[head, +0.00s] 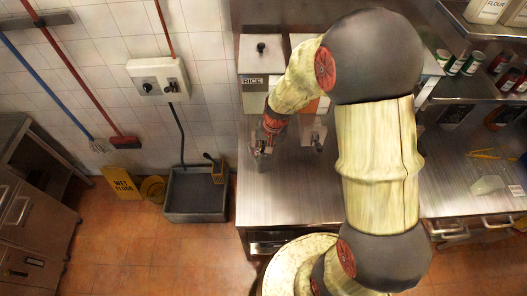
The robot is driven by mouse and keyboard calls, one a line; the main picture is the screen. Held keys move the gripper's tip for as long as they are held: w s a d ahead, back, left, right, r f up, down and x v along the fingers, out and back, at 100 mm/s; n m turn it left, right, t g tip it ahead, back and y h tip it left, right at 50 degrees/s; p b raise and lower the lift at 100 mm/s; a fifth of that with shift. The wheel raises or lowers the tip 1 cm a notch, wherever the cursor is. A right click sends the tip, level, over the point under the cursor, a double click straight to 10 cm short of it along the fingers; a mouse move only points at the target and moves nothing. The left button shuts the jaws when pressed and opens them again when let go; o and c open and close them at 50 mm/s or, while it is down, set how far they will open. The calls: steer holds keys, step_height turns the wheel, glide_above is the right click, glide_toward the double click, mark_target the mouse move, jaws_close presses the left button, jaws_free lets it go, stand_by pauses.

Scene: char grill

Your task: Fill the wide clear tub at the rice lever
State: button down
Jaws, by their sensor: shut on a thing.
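The rice dispenser (252,84) is a steel box with a RICE label, standing at the left end of the steel counter. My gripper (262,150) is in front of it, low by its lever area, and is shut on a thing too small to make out. My wrist hides part of the dispenser's front, and the rice lever cannot be told apart from my gripper. A small clear tub (488,185) sits on the counter at the far right, well away from my gripper. I cannot tell whether it is the wide one.
A second dispenser's metal spout (318,140) is just right of my gripper. My arm crosses the counter (290,200). Yellow tongs (493,154) lie at the right. A grey mop sink (197,194) and a wet floor sign (121,183) stand at the left.

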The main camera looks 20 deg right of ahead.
steer(key=shift+s+a+f+t+h+b, duration=0.15)
steer(key=shift+f+t+b, duration=0.3)
steer(key=shift+b, duration=0.6)
steer(key=shift+s+d+f+t+h+b, duration=0.15)
steer(key=shift+f+t+b, duration=0.25)
steer(key=shift+b, duration=0.6)
steer(key=shift+a+t+b, duration=0.1)
steer(key=shift+t+b, duration=0.25)
steer(key=shift+b, duration=0.1)
steer(key=shift+r, duration=0.1)
steer(key=c, duration=1.7)
jaws_free()
steer(key=shift+c, duration=0.2)
steer(key=shift+o, duration=0.3)
steer(key=v, duration=1.2)
steer(key=shift+a, duration=0.1)
